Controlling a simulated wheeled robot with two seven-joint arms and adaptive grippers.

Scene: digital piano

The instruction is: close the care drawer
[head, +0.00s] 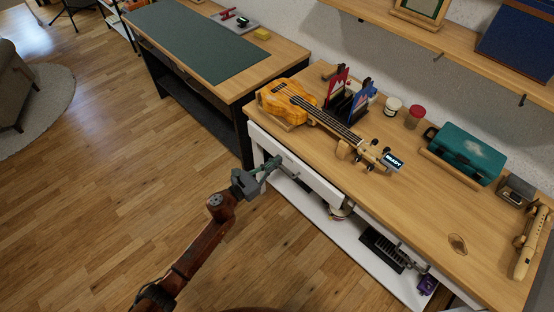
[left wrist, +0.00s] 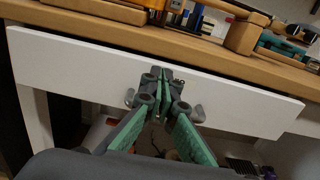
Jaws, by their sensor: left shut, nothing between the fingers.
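The care drawer's white front (head: 312,179) is below the wooden bench top in the head view. It also spans the left wrist view (left wrist: 75,65), where a dark gap shows between its upper edge and the bench top. It seems to stand out slightly, but how far is hard to tell. My left gripper (head: 273,164) is shut and empty at the drawer front. In the left wrist view its green-padded fingertips (left wrist: 165,76) meet in front of the drawer's handle (left wrist: 198,113), hiding the handle's middle. Contact cannot be told. My right gripper is out of view.
On the bench top (head: 410,195) are a ukulele (head: 290,98) on a stand, small jars (head: 414,117), a teal case (head: 466,154) and a recorder (head: 528,245). A lower white shelf (head: 318,208) holds several items. A workbench with a green mat (head: 190,45) stands left. The floor in front is clear.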

